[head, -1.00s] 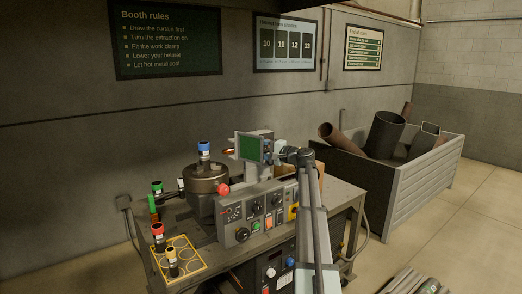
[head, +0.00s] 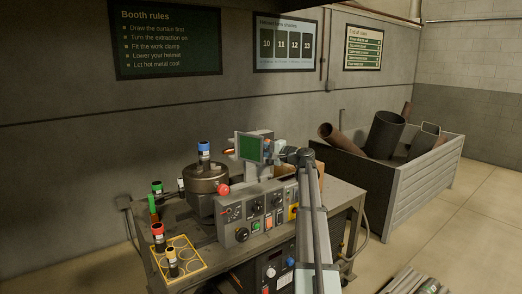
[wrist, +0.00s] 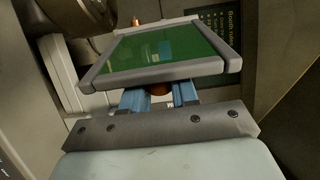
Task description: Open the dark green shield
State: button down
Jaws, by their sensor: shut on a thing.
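The dark green shield (head: 250,148) is a framed green pane that stands upright on the machine on the bench in the head view. In the wrist view the shield (wrist: 160,48) lies just beyond my gripper, its grey frame tilted across the picture. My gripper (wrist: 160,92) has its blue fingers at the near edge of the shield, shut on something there. A round copper-brown bit shows between the fingers. The exact grip is partly hidden by the frame. In the head view my gripper (head: 272,154) is small and right beside the shield, mostly hidden by my arm.
A control panel (head: 252,214) with knobs and buttons fronts the machine. A round metal pot (head: 207,181) stands left of the shield, with a red ball knob (head: 223,190) nearby. A yellow-edged rack (head: 191,270) holds capped tubes. A bin (head: 425,185) of pipes stands at right.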

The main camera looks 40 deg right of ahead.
jog(key=shift+a, duration=0.1)
jog(key=shift+s+a+m+h, duration=0.5)
jog(key=shift+a+m+h, duration=0.15)
jog(key=shift+h, duration=0.25)
jog(key=shift+s+a, duration=0.1)
jog(key=shift+a, duration=0.25)
jog(key=c, duration=0.9)
grip_release()
jog(key=shift+s, duration=0.15)
jog(key=v, duration=1.3)
jog(key=shift+s+f, duration=0.25)
jog(key=shift+s, duration=0.05)
